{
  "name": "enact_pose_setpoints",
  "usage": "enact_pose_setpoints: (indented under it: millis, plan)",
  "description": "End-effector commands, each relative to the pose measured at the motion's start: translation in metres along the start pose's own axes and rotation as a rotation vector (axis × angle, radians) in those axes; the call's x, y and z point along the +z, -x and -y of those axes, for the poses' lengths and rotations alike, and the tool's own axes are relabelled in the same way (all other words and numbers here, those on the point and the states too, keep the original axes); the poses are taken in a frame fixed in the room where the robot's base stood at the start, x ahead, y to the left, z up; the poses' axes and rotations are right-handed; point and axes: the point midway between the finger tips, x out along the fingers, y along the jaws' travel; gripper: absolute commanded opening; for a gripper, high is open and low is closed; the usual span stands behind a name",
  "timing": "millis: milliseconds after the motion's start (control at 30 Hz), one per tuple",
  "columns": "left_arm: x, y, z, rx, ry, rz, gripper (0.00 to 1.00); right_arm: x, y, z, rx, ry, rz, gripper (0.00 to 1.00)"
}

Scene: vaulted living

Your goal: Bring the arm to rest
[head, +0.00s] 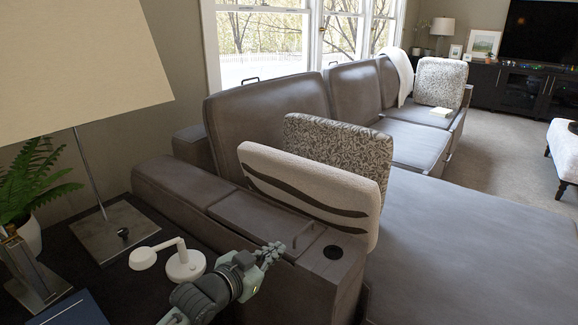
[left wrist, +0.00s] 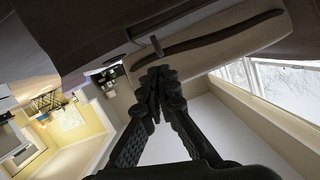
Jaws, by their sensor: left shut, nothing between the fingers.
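My left gripper (head: 270,253) is in the lower middle of the head view, at the end of my left arm, which comes in from the bottom. It is shut and empty. It shows in front of the grey sofa's armrest and console (head: 265,220); I cannot tell whether it touches them. In the left wrist view the fingers (left wrist: 158,82) meet at their tips with nothing between them. My right gripper is not in either view.
A dark side table (head: 130,290) at lower left bears a lamp base (head: 115,232), a white headphone-like item (head: 185,264), a fern (head: 28,190) and a blue book (head: 75,309). Cushions (head: 310,195) lean on the sofa. Carpet (head: 510,160) is open at right.

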Motion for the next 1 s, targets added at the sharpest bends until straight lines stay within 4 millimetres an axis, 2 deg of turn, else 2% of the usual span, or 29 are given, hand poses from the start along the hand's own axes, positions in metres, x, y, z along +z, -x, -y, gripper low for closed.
enact_pose_setpoints:
  millis: [167,200,267,300,367,400,500,600,700,833,1000]
  plan:
    - [0.099,0.04,-0.008,-0.062,0.112,0.255,0.0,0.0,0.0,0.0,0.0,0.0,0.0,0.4]
    - [0.127,0.056,-0.009,-0.083,0.141,0.33,0.0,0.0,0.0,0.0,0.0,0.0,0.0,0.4]
    - [0.165,0.081,-0.012,-0.114,0.182,0.439,0.0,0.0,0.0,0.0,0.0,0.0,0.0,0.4]
    - [0.189,0.1,-0.014,-0.135,0.209,0.512,0.0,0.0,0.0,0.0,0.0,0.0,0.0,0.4]
    - [0.224,0.13,-0.017,-0.166,0.248,0.618,0.0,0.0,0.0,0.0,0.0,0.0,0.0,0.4]
    - [0.245,0.151,-0.02,-0.187,0.272,0.689,0.0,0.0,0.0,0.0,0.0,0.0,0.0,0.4]
    - [0.288,0.203,-0.029,-0.231,0.324,0.844,0.0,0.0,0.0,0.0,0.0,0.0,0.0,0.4]
    - [0.317,0.246,-0.035,-0.267,0.362,0.964,0.0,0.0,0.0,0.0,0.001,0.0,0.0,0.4]
    - [0.334,0.275,-0.04,-0.291,0.386,1.042,0.0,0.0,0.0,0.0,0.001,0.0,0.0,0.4]
    - [0.342,0.291,-0.043,-0.305,0.398,1.086,0.0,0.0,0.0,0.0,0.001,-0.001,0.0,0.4]
    - [0.343,0.293,-0.043,-0.306,0.399,1.091,0.0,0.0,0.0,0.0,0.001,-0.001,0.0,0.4]
